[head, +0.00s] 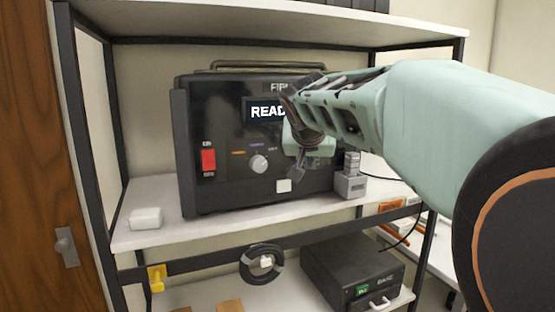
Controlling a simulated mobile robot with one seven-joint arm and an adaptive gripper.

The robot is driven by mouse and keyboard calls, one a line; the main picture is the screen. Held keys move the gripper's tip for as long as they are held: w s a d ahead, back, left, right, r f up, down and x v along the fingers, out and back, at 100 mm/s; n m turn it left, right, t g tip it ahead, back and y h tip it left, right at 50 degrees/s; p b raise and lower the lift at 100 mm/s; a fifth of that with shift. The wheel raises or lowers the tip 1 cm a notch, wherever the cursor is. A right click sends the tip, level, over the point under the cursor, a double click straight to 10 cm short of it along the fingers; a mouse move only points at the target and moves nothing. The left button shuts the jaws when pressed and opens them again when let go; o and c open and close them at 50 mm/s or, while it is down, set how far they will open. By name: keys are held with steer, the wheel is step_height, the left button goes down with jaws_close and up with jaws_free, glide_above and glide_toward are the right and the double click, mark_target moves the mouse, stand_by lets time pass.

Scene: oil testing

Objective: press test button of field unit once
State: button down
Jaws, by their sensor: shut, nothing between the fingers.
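The field unit (225,120) is a black box with a top handle, standing on the white shelf. Its display (266,112) shows letters starting "READ", the rest hidden by my arm. A red rocker switch (208,160) is at its left and a grey knob (258,164) is mid-panel. My gripper (296,174) is shut and empty, in front of the panel just above and right of the white button. I cannot tell whether it touches the panel. My arm hides the unit's right part.
A small grey block-like device (350,182) stands right of the unit, and a white block (146,218) lies at the shelf's left. Dark rack posts frame the shelf (150,190); an upper shelf hangs above.

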steer(key=shift+w, duration=0.15)
steer(key=shift+w+a, duration=0.15)
steer(key=shift+w, duration=0.1)
steer(key=shift+w+a, duration=0.15)
steer(key=shift+w, duration=0.3)
stand_by(0.8)
steer(key=shift+s, duration=0.2)
steer(key=shift+s+d+b, duration=0.3)
steer(key=shift+s+b, duration=0.25)
steer(key=shift+s, duration=0.1)
